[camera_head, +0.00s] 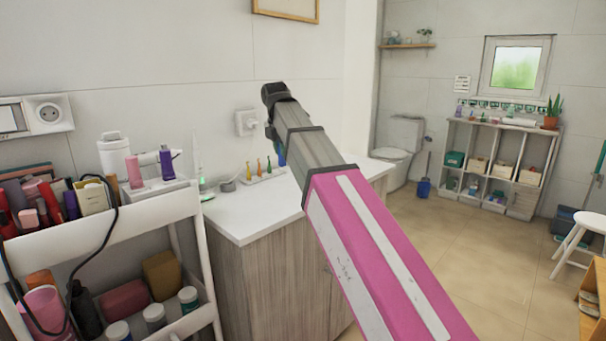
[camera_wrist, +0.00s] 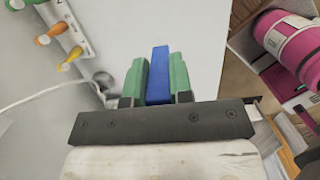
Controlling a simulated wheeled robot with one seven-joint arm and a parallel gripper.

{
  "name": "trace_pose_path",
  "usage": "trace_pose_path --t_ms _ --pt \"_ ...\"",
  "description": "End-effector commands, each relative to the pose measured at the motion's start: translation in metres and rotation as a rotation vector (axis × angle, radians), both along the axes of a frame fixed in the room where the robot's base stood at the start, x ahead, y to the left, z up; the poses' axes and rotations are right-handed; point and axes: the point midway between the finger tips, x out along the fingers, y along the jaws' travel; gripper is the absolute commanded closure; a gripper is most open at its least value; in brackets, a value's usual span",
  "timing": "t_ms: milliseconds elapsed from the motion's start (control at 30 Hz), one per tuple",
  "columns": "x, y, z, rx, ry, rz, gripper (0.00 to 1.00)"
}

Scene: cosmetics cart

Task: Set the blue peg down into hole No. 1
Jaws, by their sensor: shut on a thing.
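In the wrist view, the blue peg (camera_wrist: 160,75) stands between the two green fingers of my gripper (camera_wrist: 160,70), which is shut on it. In the head view my arm hides most of the gripper, and a small blue patch shows beside the arm. A white rack (camera_wrist: 85,22) with coloured pegs lies at the upper left of the wrist view, apart from the held peg. It also shows on the white counter in the head view (camera_head: 262,178), left of my arm. I cannot tell which hole is No. 1.
The white countertop (camera_head: 238,218) is mostly clear in front of the rack. A cable and small grey round object (camera_head: 227,186) lie left of the rack. A cosmetics cart (camera_head: 150,208) full of bottles stands at the left. A wall socket (camera_head: 247,122) is behind the counter.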

Motion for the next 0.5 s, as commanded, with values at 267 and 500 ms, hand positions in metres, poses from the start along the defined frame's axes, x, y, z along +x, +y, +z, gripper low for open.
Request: trace_pose_path --t_ms 267,500 --pt "0.048 -0.029 -0.033 0.0 0.002 -0.002 1.0" --pt "0.081 -0.051 -0.057 0.0 0.0 -0.002 1.0"
